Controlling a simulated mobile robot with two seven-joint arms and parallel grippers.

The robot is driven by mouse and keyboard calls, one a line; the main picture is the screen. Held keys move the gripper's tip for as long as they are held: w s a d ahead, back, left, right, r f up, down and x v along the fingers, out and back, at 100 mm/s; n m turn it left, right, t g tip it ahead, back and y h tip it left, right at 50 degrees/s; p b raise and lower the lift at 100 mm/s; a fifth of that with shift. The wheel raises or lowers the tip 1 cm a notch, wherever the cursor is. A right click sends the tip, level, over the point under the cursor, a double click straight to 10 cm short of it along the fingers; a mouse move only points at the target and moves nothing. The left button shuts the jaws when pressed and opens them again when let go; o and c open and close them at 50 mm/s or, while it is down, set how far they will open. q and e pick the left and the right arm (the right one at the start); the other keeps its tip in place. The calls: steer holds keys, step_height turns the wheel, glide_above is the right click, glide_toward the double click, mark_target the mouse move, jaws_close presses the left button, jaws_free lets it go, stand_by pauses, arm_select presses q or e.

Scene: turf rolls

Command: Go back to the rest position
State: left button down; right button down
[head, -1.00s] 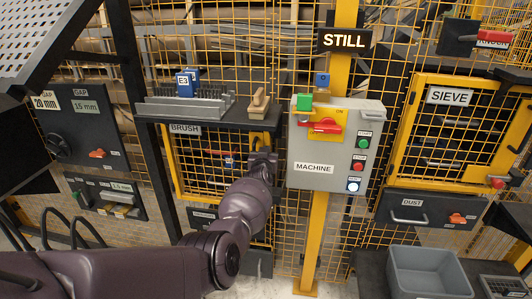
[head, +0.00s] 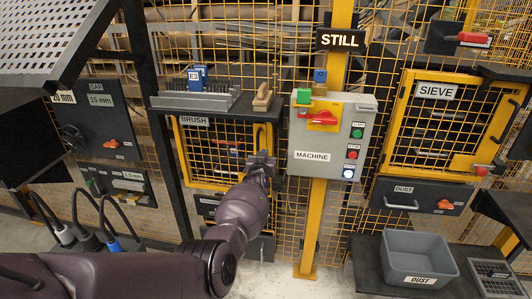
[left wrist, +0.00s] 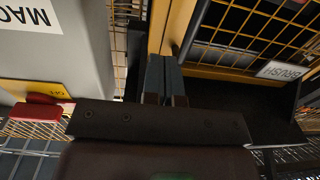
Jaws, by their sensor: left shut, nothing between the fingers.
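My left gripper (head: 263,160) is in front of the right side of the yellow-framed BRUSH door (head: 190,187), below the shelf. In the left wrist view its two fingers (left wrist: 163,80) are together with nothing between them. They point toward the yellow frame; I cannot tell whether they touch it. The grey MACHINE box (head: 318,172) stands to the right of the gripper, and it fills the upper left of the left wrist view (left wrist: 80,65). My right gripper is not in view.
The shelf (head: 215,115) above holds a grey brush block (head: 205,99) and a wooden-handled piece (head: 263,97). A red switch (head: 322,116) is on the MACHINE box. The SIEVE door (head: 455,125), DUST drawer (head: 415,195) and a grey bin (head: 415,255) are at the right.

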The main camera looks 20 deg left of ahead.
arm_select(q)
step_height(320, 180, up, 8)
steer(key=s+r+t+h, duration=0.1)
steer(key=s+h, duration=0.1)
steer(key=s, duration=0.1)
steer(key=s+d+f+m+g, duration=0.1)
steer(key=s+d+f+g, duration=0.1)
steer(key=s+f, duration=0.6)
steer(key=s+d+f+m+g+h, duration=0.1)
steer(key=s+f, duration=0.7)
steer(key=s, duration=1.5)
steer(key=s+d+f+m+g+h, duration=0.1)
steer(key=s+d+f+m+g, duration=0.1)
steer(key=s+f, duration=0.7)
steer(key=s+d+g, duration=0.1)
steer(key=s, duration=0.6)
steer(key=shift+g, duration=0.4)
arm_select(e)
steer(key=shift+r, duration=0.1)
arm_select(q)
steer(key=shift+s, duration=0.1)
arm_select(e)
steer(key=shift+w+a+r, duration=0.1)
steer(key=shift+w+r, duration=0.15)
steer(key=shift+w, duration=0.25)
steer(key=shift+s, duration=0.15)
